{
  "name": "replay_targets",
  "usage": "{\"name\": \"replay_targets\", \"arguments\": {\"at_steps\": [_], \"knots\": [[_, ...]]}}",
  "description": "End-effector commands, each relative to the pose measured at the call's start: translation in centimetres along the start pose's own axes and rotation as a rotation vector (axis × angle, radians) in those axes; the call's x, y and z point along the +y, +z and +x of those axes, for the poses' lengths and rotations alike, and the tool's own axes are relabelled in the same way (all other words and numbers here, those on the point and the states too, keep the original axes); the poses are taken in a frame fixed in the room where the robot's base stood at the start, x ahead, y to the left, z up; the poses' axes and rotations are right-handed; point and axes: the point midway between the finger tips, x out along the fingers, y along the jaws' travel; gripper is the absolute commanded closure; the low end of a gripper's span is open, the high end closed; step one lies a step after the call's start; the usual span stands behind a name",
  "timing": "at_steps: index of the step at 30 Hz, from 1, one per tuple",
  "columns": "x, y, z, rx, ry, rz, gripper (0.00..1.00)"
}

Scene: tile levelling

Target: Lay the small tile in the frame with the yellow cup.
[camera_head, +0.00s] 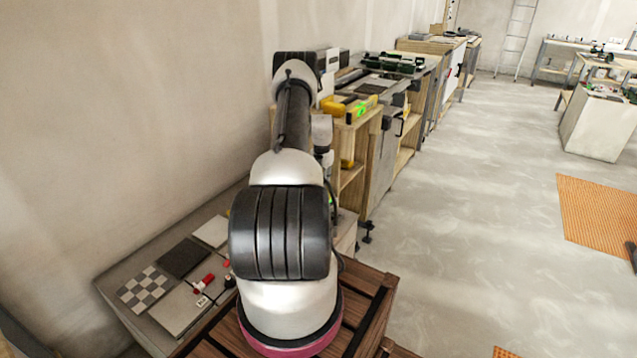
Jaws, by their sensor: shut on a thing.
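My arm rises through the middle of the view and hides much of the bench behind it. My gripper cannot be made out; it seems hidden behind the arm links. On the low grey bench (115,280) at the lower left lie a checkered panel (145,288), a dark square panel (183,258), a pale panel (212,231) and a larger light panel (176,312). A tiny yellow spot (227,212) shows at the arm's edge beside the pale panel; I cannot tell if it is the yellow cup. I cannot identify the small tile or the frame.
A red object (203,282) lies by the light panel. A wooden shelf unit (352,180) holds a yellow tool (348,106); more workbenches run along the left wall. The floor (470,200) to the right is open, with an orange mat (598,215).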

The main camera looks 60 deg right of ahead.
Motion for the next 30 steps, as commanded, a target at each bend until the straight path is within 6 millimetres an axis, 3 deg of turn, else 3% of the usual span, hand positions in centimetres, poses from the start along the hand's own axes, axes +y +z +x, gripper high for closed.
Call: {"name": "replay_targets", "arguments": {"at_steps": [30], "knots": [[0.1, 0.1, 2.3, -0.002, 0.001, -0.002, 1.0]]}}
